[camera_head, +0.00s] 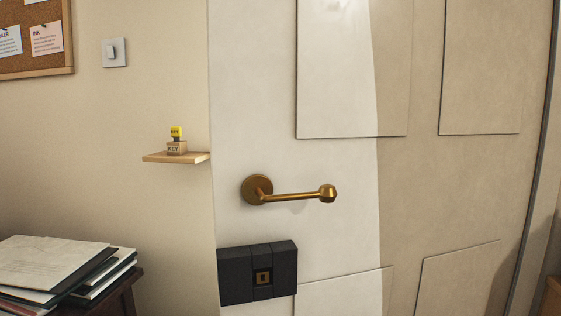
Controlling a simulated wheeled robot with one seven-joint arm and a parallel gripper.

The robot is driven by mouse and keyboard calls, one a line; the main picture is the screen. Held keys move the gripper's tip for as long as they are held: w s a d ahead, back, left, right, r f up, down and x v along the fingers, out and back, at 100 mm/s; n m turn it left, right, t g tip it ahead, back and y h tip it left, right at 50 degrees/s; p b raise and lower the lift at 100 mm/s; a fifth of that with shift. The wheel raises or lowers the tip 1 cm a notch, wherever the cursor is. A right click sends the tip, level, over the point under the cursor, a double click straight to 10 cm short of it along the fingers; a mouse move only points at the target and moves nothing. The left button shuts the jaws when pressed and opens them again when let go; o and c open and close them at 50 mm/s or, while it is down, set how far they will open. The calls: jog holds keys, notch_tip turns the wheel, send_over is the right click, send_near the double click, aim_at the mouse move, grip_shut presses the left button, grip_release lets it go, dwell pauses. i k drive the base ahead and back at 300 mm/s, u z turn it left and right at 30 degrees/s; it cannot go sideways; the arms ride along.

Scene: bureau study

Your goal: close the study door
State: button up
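The study door (340,222) is a pale panelled door that fills the middle and right of the head view. A brass lever handle (290,195) sits on it, lying nearly level with its round base at the left. A black lock box (236,275) with a small brass keyhole plate (263,278) is mounted below the handle. The door's left edge runs beside the plain wall; I cannot tell whether it is latched or ajar. My gripper is not in view.
A light switch (114,53) and cork board (40,68) are on the wall. Stacked papers (50,262) lie on a dark table (128,298) at lower left.

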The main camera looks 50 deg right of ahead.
aim_at(423, 118)
jog(key=k, duration=0.45)
jog(key=z, duration=0.75)
jog(key=i, duration=0.4)
jog(key=z, duration=1.15)
jog(key=k, duration=1.1)
jog(key=z, duration=0.75)
